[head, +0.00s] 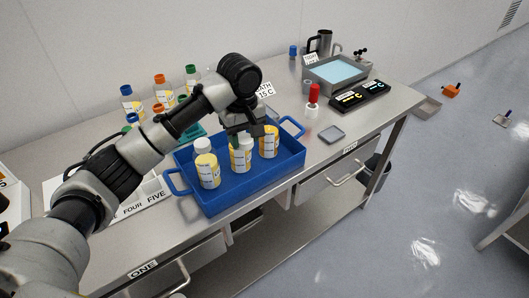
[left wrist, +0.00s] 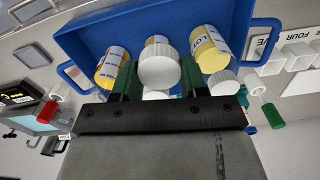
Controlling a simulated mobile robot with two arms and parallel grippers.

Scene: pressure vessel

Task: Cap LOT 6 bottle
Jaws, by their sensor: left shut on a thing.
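The left one has a white cap (head: 203,145). The lot numbers are too small to read. My left gripper (head: 243,138) is over the middle bottle, pointing down. In the left wrist view its dark green fingers (left wrist: 158,80) are shut on a ribbed white cap (left wrist: 158,64), in line with the middle bottle. I cannot tell whether this cap is seated on the bottle. My right gripper is not in view.
Several bottles with orange, blue and green caps (head: 160,80) stand behind the tray. A red-topped bottle (head: 313,98), a small grey pad (head: 331,134), black displays (head: 358,95) and a water bath (head: 338,70) are to the right. Bare bench lies between tray and pad.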

